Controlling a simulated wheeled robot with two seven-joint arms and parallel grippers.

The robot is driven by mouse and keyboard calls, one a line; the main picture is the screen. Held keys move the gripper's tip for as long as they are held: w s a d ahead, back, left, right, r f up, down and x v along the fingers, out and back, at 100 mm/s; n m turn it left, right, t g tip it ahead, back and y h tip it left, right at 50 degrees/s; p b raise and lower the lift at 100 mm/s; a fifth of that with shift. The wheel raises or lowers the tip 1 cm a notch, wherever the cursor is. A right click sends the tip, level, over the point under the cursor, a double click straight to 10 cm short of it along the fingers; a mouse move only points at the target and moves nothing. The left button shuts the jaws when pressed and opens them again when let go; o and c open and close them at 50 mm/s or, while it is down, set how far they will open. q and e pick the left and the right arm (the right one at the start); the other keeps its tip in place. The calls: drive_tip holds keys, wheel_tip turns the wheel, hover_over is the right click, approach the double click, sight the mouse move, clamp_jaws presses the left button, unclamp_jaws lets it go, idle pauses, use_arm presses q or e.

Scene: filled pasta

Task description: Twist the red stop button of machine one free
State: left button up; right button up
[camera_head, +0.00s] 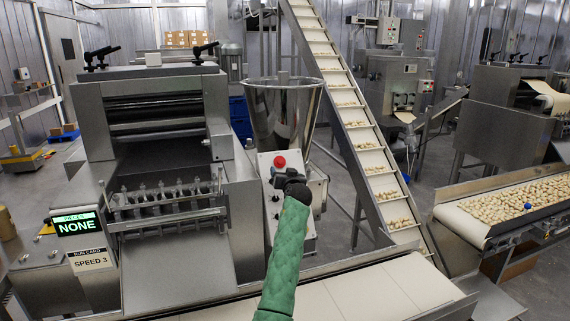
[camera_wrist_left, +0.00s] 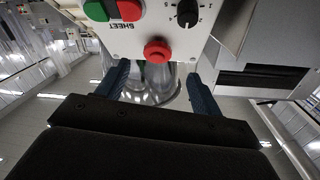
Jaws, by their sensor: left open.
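The red stop button (camera_head: 280,161) stands on a pale control box (camera_head: 298,230) beside the steel roller machine (camera_head: 155,120). In the left wrist view the red button (camera_wrist_left: 157,50) is round and sits at the panel's edge, in line with the gap between my fingers. My left gripper (camera_head: 284,176) is close in front of the box, just below the button in the head view. In the wrist view its two blue fingers (camera_wrist_left: 158,72) are spread apart, with nothing held between them. I see no contact with the button. My right gripper is not in view.
On the same panel are a green push button (camera_wrist_left: 96,10), a red push button (camera_wrist_left: 130,10) and a black dial (camera_wrist_left: 187,13). A steel hopper (camera_head: 283,115) stands behind the box. An inclined conveyor (camera_head: 352,125) rises to its right. A pale belt (camera_head: 380,290) runs in front.

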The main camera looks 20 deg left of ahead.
sight(281, 162)
use_arm(q)
drive_tip(key=p+x, duration=0.1)
drive_tip(key=x, duration=0.1)
drive_tip(key=p+x, duration=0.1)
drive_tip(key=x, duration=0.1)
drive_tip(key=p+x, duration=0.1)
drive_tip(key=x, duration=0.1)
drive_tip(key=shift+w+d+r, duration=0.1)
drive_tip(key=shift+w+r, duration=0.2)
drive_tip(key=shift+r, duration=0.1)
drive_tip(key=shift+w+a+f, duration=0.1)
drive_tip(key=shift+w+a, duration=0.2)
drive_tip(key=shift+w, duration=0.2)
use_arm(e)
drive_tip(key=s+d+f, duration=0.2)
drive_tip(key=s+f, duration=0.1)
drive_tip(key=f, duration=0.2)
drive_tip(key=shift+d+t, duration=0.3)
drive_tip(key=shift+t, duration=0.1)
